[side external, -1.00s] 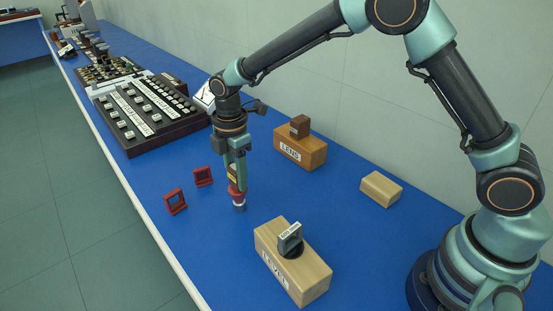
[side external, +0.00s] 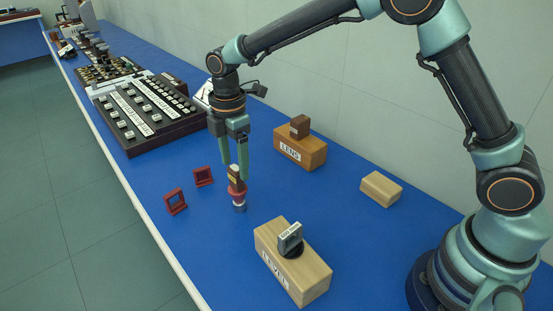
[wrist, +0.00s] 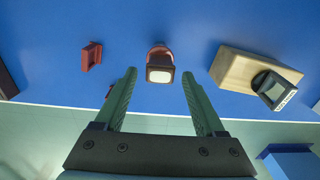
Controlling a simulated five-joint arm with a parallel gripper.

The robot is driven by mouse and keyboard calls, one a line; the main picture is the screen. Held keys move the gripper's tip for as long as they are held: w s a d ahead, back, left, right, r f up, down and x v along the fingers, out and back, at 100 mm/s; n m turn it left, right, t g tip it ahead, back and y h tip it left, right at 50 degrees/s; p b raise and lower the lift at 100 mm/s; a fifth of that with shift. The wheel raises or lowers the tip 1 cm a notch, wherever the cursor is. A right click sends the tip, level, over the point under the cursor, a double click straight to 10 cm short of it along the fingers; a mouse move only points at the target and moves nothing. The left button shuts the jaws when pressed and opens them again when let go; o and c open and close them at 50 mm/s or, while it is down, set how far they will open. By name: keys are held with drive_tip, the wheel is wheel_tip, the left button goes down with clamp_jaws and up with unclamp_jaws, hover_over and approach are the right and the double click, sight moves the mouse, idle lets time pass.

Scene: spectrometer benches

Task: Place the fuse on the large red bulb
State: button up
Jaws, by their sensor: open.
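The fuse (side external: 234,173), a small dark block with a pale label, sits on top of the large red bulb (side external: 238,193), which stands upright on a grey-blue base on the blue bench. In the wrist view, the pale top of the fuse (wrist: 160,74) faces me, with the red bulb (wrist: 159,49) behind it. My gripper (side external: 236,170) is open, its fingers pointing down on either side of the fuse's upper part. In the wrist view, the fuse lies between the fingertips of my gripper (wrist: 159,80), with a gap on each side.
Two small red frames (side external: 175,201) (side external: 203,176) stand left of the bulb. A wooden LEVEL block (side external: 287,277) with a grey piece on top is in front. A LENS block (side external: 307,153) and a plain block (side external: 381,189) stand behind. A dark control panel (side external: 160,115) is at left.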

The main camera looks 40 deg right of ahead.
sight(235, 167)
wheel_tip(235, 167, up, 8)
drive_tip(key=shift+f, duration=0.1)
drive_tip(key=s+d+r+m+t, duration=0.2)
drive_tip(key=s+d+m, duration=0.6)
drive_tip(key=m, duration=0.1)
drive_tip(key=s+d+r+m+t, duration=0.3)
drive_tip(key=s+d+m, duration=0.5)
drive_tip(key=s+m, duration=0.1)
drive_tip(key=shift+s+t, duration=0.25)
drive_tip(key=shift+t, duration=0.05)
